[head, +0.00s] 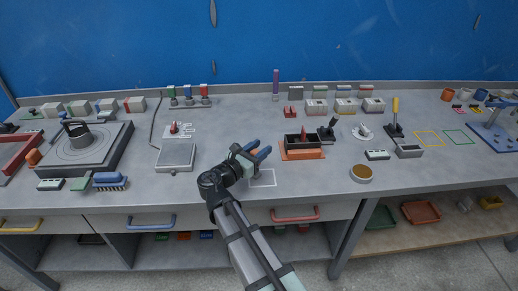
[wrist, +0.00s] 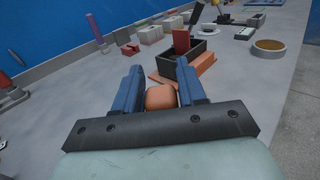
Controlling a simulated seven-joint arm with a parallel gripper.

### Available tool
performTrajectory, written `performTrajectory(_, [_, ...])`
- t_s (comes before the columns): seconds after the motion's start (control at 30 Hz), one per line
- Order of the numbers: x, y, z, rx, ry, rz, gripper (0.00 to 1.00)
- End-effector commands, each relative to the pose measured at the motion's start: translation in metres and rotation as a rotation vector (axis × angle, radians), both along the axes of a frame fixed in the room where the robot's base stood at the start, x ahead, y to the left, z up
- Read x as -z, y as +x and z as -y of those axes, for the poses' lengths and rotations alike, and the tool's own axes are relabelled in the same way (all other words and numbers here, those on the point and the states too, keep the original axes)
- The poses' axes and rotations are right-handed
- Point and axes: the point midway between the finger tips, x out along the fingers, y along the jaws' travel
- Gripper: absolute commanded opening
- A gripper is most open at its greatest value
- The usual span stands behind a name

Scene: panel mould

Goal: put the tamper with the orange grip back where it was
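My gripper (head: 262,152) is above the front middle of the bench, with its blue fingers pointing away from me. In the wrist view, a rounded orange grip (wrist: 160,97) sits between the two fingers, which close against its sides. I take it for the tamper's grip. The rest of the tamper is hidden behind the gripper body, so I cannot tell whether it touches the bench. A white outlined rectangle (head: 264,179) lies on the bench just below my gripper, partly covered by it.
Right of my gripper, a black box (head: 302,141) with a red piece stands on an orange base (head: 303,154). A grey scale (head: 176,156) lies to the left. A round tan-topped dish (head: 361,173) is near the front edge. Yellow and green outlines (head: 457,136) are farther right.

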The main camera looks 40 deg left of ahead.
Motion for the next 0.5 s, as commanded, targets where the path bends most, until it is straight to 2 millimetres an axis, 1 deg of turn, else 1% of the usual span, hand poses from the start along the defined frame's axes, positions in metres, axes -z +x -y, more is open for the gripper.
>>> performTrajectory(0.03, [-0.0001,0.0000,0.0000,0.000,0.000,0.000,0.46])
performTrajectory(0.2, [-0.0002,0.0000,0.0000,0.000,0.000,0.000,0.62])
performTrajectory(0.5, [-0.0022,0.0000,0.0000,0.000,0.001,0.000,0.62])
